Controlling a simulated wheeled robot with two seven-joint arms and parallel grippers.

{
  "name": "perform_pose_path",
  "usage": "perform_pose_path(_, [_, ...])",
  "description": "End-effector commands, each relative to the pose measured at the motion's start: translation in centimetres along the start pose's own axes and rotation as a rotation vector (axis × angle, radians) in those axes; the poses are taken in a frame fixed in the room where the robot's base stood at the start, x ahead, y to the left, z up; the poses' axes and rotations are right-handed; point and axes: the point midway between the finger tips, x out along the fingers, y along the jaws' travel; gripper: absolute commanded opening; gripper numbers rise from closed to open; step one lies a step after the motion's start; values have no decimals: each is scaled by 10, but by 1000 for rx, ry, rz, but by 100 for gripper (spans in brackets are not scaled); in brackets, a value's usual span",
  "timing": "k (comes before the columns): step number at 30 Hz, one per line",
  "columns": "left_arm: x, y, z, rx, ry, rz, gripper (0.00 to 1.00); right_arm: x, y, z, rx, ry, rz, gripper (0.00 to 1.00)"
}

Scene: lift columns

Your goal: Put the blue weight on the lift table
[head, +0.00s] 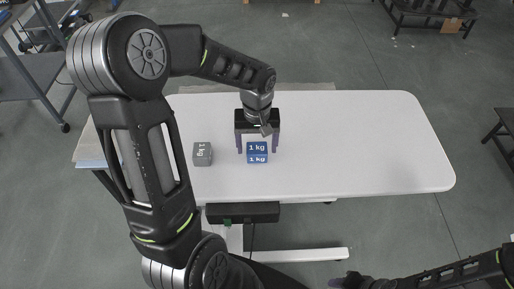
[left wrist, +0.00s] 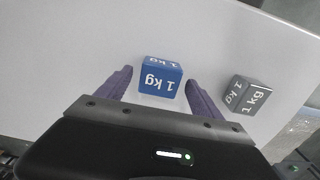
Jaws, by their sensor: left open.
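The blue weight (head: 257,153), a cube marked 1 kg, sits on the white lift table (head: 370,150). My left gripper (head: 258,146) is open above it, its two purple fingers on either side of the cube. In the left wrist view the blue weight (left wrist: 161,78) lies between and just beyond the open fingertips (left wrist: 160,80), with gaps on both sides. My right gripper (head: 340,281) shows only in part at the bottom edge of the head view, far from the weight; its jaws are not clear.
A grey 1 kg weight (head: 202,154) stands on the table left of the blue one; it also shows in the left wrist view (left wrist: 249,95). The table's right half is clear. A dark box (head: 242,212) hangs at the table's front edge.

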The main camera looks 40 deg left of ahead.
Motion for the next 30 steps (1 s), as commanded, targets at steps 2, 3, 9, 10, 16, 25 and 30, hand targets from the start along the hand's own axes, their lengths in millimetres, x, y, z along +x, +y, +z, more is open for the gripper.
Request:
perform_pose_path(2, [-15,1,-1,1,5,3,76,0,0,0,0,0,0,36])
perform_pose_path(3, [-23,1,-1,-1,5,3,76,1,0,0,0,0,0,36])
perform_pose_path(9, [-66,1,-1,0,4,3,76,1,1,0,0,0,0,36])
perform_pose_path(10, [-72,0,-1,0,5,3,76,2,1,0,0,0,0,36])
perform_pose_path(16, [-97,0,0,0,1,2,76,2,1,0,0,0,0,36])
perform_pose_path(25, [-102,0,0,0,-1,1,76,2,1,0,0,0,0,36])
perform_pose_path(30, [-102,0,0,0,-1,0,76,2,1,0,0,0,0,36])
